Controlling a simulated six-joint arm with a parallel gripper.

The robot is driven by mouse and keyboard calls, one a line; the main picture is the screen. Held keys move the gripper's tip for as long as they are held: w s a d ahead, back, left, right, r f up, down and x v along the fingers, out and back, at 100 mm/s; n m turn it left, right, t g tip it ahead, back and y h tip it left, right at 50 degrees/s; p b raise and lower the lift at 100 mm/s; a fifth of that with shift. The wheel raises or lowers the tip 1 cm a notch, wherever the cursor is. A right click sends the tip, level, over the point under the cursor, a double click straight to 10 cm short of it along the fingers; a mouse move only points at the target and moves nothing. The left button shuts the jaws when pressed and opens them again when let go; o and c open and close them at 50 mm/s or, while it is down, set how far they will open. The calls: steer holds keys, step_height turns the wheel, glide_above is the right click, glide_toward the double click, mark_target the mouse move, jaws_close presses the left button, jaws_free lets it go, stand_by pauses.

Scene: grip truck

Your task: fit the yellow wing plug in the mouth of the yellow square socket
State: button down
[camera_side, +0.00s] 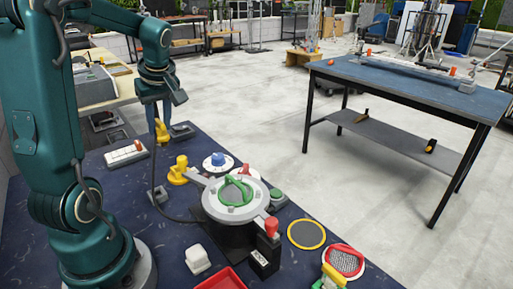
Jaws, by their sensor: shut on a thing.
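My gripper (160,120) is at the upper left, above the far left part of the dark blue table. It is shut on a small yellow piece, which looks like the yellow wing plug (162,132), hanging below the wrist. The fingers are small and partly hidden. A yellow fitting (179,171) stands on the table below and to the right of the gripper, apart from it. It may be the yellow square socket, but its mouth cannot be made out.
A round grey fixture (231,214) with a green handle (236,188) stands mid-table. Near it are a blue knob (218,160), a red-topped lever (271,228), a white block (197,259), a red tray (222,281) and a yellow-rimmed disc (306,234). A dark cable hangs by the gripper.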

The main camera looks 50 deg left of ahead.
steer(key=shift+w+a+f, duration=0.15)
steer(key=shift+w+f, duration=0.3)
steer(key=shift+f, duration=0.7)
steer(key=shift+w+a+f, duration=0.1)
steer(key=shift+w+f, duration=0.35)
steer(key=shift+f, duration=0.75)
steer(key=shift+w+a+f, duration=0.15)
steer(key=shift+w+f, duration=0.3)
steer(key=shift+f, duration=0.7)
steer(key=shift+f+m, duration=0.3)
steer(key=shift+f, duration=1.2)
steer(key=c, duration=0.5)
jaws_free()
steer(key=shift+c, duration=0.2)
steer(key=shift+o, duration=0.3)
steer(key=shift+o, duration=1.3)
steer(key=shift+r, duration=0.1)
